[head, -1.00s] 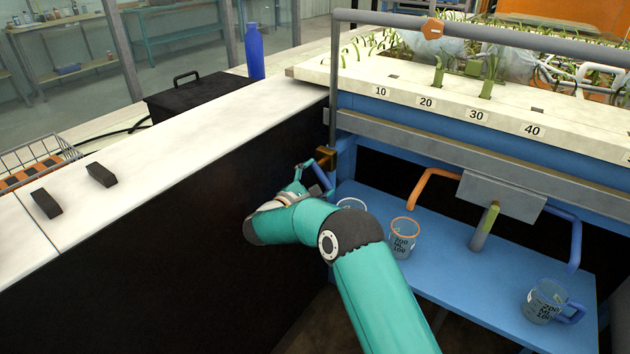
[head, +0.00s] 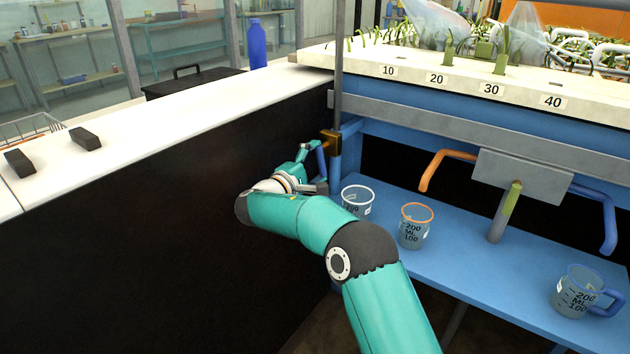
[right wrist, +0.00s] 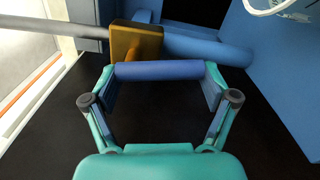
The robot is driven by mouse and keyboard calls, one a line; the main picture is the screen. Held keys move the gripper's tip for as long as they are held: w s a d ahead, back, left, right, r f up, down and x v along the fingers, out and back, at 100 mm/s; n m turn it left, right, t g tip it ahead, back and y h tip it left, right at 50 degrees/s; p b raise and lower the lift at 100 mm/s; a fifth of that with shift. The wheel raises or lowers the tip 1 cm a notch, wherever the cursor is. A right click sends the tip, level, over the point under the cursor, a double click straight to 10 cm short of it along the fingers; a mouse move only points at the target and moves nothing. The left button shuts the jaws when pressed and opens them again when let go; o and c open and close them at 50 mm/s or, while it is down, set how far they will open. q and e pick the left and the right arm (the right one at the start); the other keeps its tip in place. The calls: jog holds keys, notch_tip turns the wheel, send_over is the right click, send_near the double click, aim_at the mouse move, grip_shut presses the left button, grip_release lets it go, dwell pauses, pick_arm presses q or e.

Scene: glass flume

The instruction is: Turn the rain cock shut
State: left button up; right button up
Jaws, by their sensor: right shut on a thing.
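The rain cock has a brass body (head: 331,141) on a thin upright grey pipe (head: 338,80) at the near left corner of the blue-sided bench. Its blue lever (head: 321,161) hangs steeply downward beside the pipe in the head view. My right gripper (head: 313,162) is shut on this lever, its teal fingers partly covering it. In the right wrist view, the lever (right wrist: 158,70) lies crosswise between the fingertips of my right gripper (right wrist: 160,78), with the brass body (right wrist: 136,42) just beyond it. My left gripper is not in view.
A clear jug with a white rim (head: 357,200), an orange-rimmed jug (head: 416,228) and a blue-handled jug (head: 583,292) stand on the blue shelf (head: 470,275). An orange pipe (head: 440,165) and a blue pipe (head: 605,215) hang above. A dark wall (head: 150,210) runs along the left.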

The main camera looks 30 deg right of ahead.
jog(key=shift+w+d+f+m+b, duration=0.1)
jog(key=shift+m+b, duration=0.45)
jog(key=shift+m, duration=0.05)
jog(key=shift+w+d+f+m+b, duration=0.1)
jog(key=shift+m+b, duration=0.45)
jog(key=shift+m, duration=0.05)
jog(key=shift+r, duration=0.25)
jog(key=o, duration=1.5)
jog(key=shift+w, duration=0.1)
jog(key=shift+a, duration=0.1)
jog(key=shift+a, duration=0.1)
